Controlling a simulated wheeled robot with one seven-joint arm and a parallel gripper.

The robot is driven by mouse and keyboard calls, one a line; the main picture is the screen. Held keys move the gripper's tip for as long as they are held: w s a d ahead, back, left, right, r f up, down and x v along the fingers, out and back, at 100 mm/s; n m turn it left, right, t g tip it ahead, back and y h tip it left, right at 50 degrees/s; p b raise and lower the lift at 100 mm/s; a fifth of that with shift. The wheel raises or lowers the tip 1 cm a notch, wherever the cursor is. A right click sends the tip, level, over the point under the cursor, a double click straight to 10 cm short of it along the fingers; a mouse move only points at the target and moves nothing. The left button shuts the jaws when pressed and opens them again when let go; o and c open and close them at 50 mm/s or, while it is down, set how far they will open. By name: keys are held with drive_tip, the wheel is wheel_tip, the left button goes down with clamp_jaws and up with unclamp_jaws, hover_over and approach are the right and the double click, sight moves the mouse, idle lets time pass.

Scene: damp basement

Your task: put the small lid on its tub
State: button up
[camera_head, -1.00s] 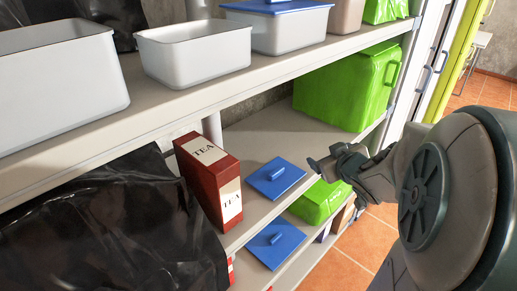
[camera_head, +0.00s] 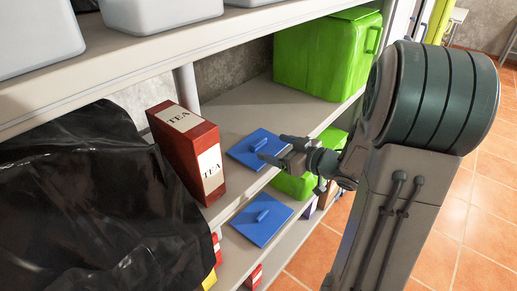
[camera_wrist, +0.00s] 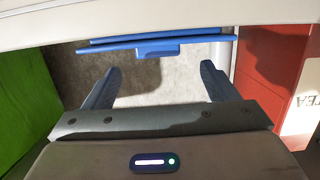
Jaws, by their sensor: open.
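A flat blue lid (camera_head: 245,153) with a bar handle lies on the middle shelf, right of the tea box. A similar blue lid (camera_head: 250,232) lies on the shelf below; I cannot tell which is smaller. My gripper (camera_head: 272,148) is open and empty at the right side of the upper lid, close to its handle. In the wrist view, the lid (camera_wrist: 108,43) and its handle (camera_wrist: 158,51) show ahead of the two spread fingers (camera_wrist: 160,80), apart from them. White tubs (camera_head: 160,10) on the top shelf are cut off by the frame.
A red tea box (camera_head: 180,150) stands left of the upper lid. A large green bin (camera_head: 318,55) stands behind to the right, and a smaller green one (camera_head: 295,186) is below. Black plastic sheeting (camera_head: 90,205) fills the left. The top shelf (camera_head: 130,72) overhangs the middle one.

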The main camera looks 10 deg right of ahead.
sight(260, 141)
drive_tip(key=shift+x, duration=3.5)
drive_tip(key=shift+w+d, duration=0.1)
drive_tip(key=shift+d, duration=0.05)
drive_tip(key=c, duration=1.1)
